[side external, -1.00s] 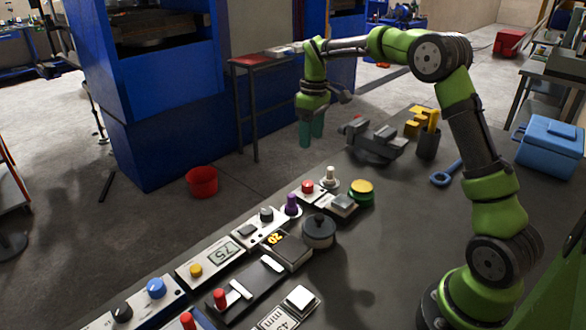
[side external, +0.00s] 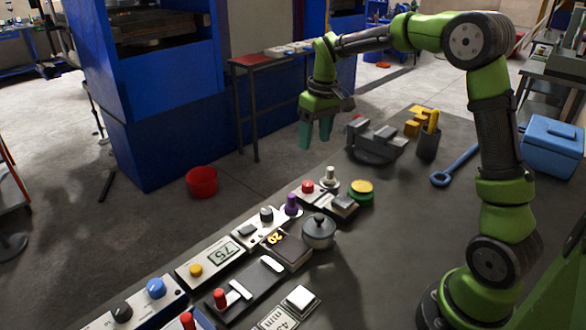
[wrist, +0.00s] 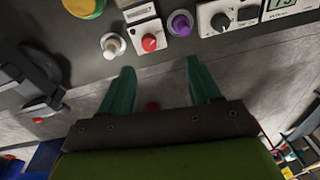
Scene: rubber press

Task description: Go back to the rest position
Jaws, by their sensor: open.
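My gripper (side external: 316,134) has two teal fingers and hangs from my green arm, pointing down beyond the far edge of the bench, left of the grey vise. It is open, and nothing shows between its fingers. In the wrist view my gripper (wrist: 158,90) has its fingers spread apart, below the red button box (wrist: 148,41), the white-topped knob (wrist: 112,46) and the purple knob (wrist: 181,24).
The dark bench (side external: 395,226) carries control boxes, a grey vise (side external: 375,142), a lidded pot (side external: 319,232), a yellow button (side external: 361,188), a tool cup (side external: 428,144) and a blue wrench (side external: 455,167). A blue cooler (side external: 551,146) sits at right. A red bucket (side external: 202,182) stands on the floor.

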